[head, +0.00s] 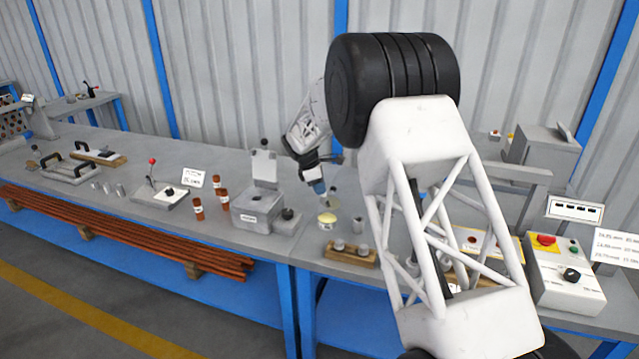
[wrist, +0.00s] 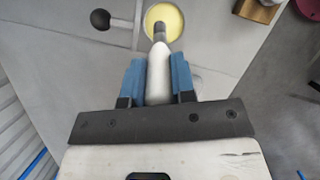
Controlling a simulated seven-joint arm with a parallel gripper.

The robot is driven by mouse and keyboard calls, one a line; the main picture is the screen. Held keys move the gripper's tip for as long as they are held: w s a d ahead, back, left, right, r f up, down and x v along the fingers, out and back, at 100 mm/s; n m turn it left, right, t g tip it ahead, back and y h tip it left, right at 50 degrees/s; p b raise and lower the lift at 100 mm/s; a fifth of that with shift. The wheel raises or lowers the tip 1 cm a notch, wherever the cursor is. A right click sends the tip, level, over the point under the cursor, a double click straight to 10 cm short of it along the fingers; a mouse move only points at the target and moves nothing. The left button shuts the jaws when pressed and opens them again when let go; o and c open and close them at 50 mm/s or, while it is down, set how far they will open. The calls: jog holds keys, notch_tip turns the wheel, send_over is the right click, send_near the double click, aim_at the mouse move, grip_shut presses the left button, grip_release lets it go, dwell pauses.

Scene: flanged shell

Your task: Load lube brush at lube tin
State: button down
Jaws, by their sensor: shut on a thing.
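The lube tin (head: 326,222) is a small round tin with yellow contents on the grey bench in the head view. In the wrist view, its open yellow top (wrist: 175,15) shows at the top centre. My gripper (wrist: 158,78) has blue finger pads and is shut on the white handle of the lube brush (wrist: 158,62). The brush's grey-brown end overlaps the tin's yellow surface. I cannot tell whether it touches the lube, as the bristle end is not clear. In the head view my gripper (head: 318,186) is just above the tin.
A wooden block with metal pieces (head: 350,256) stands in front of the tin. A grey box with a raised lid (head: 258,205) and brown bottles (head: 222,200) are to the left. A black-knobbed lever (wrist: 100,19) lies left of the tin. A control box (head: 567,275) stands at right.

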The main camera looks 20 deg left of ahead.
jog(key=shift+f, duration=1.95)
jog(key=shift+f, duration=0.65)
dwell(0.8)
jog(key=shift+r, duration=3.5)
